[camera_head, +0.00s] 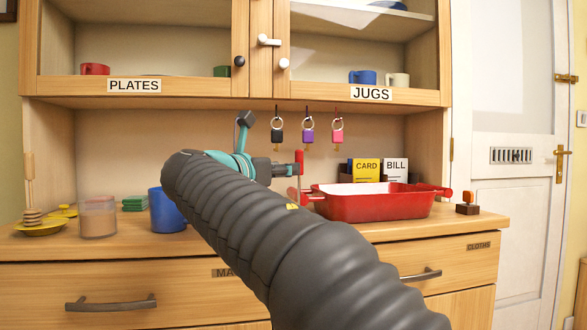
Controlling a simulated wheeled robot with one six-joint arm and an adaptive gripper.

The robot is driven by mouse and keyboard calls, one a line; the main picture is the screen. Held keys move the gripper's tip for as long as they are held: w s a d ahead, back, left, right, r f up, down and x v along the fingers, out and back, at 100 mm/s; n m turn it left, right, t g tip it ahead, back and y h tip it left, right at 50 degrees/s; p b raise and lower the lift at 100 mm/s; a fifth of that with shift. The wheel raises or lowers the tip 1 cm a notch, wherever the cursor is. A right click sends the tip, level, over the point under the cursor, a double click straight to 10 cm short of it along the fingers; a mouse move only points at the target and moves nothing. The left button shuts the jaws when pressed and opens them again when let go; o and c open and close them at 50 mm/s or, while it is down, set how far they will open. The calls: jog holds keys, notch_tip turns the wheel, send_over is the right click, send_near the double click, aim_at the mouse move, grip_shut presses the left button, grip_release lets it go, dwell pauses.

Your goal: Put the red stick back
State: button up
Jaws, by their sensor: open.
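An upright red stick (299,162) shows right at the tip of my gripper (288,170), above the left end of the red tray. My gripper points to the right at the end of my dark ribbed arm. Its jaws are open, with the stick at or just beyond the fingertips; I cannot tell whether they touch. The lower end of the stick is hard to separate from the red tray's left handle. The red tray (372,208) stands on the wooden counter, and my arm hides part of the counter.
A blue cup (166,211), a glass jar (98,217) and a yellow dish (42,226) stand on the left. Several padlock-like key tags hang from hooks, including a purple one (308,134). CARD (366,170) and BILL (396,169) packets stand behind the tray. A small stamp-like block (467,208) is at right.

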jog(key=v, duration=0.5)
jog(key=shift+s+a, duration=0.1)
jog(key=s+d+f+m+g+y, duration=0.2)
jog(key=s+d+f+m+g, duration=0.25)
jog(key=d+f+m, duration=0.45)
jog(key=s+d+f+m+g+y, duration=0.25)
jog(key=s+d+f+m, duration=0.2)
jog(key=d+f, duration=0.75)
jog(key=s+d+f+m+g+y, duration=0.1)
jog(key=s+d+f+m+y, duration=0.1)
jog(key=s+f+m, duration=0.6)
jog(key=s+d+f+m+g+y, duration=0.2)
jog(key=s+f+m, duration=0.6)
jog(key=s+f, duration=0.2)
jog(key=shift+d+f+m, duration=0.2)
jog(key=shift+f+m, duration=0.15)
jog(key=shift+f, duration=0.3)
jog(key=shift+s, duration=0.1)
